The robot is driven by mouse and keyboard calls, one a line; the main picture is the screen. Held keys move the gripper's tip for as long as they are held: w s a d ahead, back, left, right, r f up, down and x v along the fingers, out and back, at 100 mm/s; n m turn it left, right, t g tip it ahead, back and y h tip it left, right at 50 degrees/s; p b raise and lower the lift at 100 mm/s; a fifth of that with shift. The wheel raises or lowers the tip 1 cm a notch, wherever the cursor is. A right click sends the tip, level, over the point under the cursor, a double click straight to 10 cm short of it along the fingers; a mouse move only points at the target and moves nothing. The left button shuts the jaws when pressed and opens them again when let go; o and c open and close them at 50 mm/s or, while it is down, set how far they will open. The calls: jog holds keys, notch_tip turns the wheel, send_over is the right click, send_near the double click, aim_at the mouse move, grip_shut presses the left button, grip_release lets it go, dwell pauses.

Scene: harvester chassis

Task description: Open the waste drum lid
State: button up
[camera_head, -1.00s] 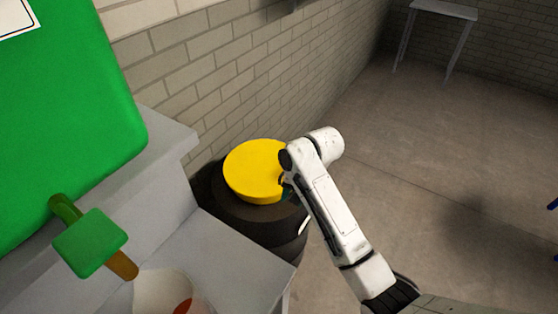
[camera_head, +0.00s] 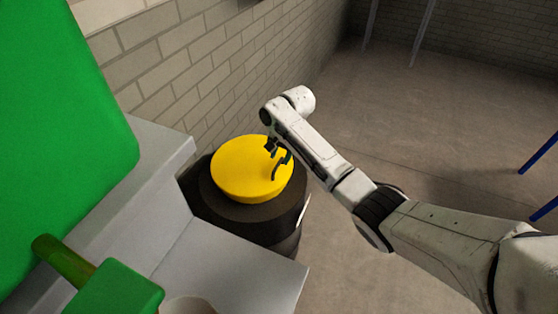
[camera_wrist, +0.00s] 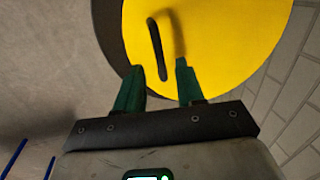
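The waste drum (camera_head: 285,219) is a dark barrel standing against the brick wall, with a round yellow lid (camera_head: 235,172) on top. The lid lies on the drum. In the wrist view the yellow lid (camera_wrist: 225,45) fills the upper middle and shows a dark slot-like mark or handle (camera_wrist: 156,50). My gripper (camera_head: 277,160) is over the lid's right part. I cannot tell whether the fingertips touch the lid.
A grey stepped stand (camera_head: 215,265) is left of the drum, with a large green container (camera_head: 60,110) and green tap (camera_head: 115,290) above it. A white cup (camera_head: 188,305) shows at the bottom. Open floor (camera_head: 440,130) lies to the right.

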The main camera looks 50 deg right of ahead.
jog(key=shift+w+a+f, duration=0.1)
jog(key=shift+w+f, duration=0.05)
jog(key=shift+f, duration=0.55)
jog(key=shift+w+f, duration=0.1)
jog(key=shift+f, duration=0.6)
grip_shut()
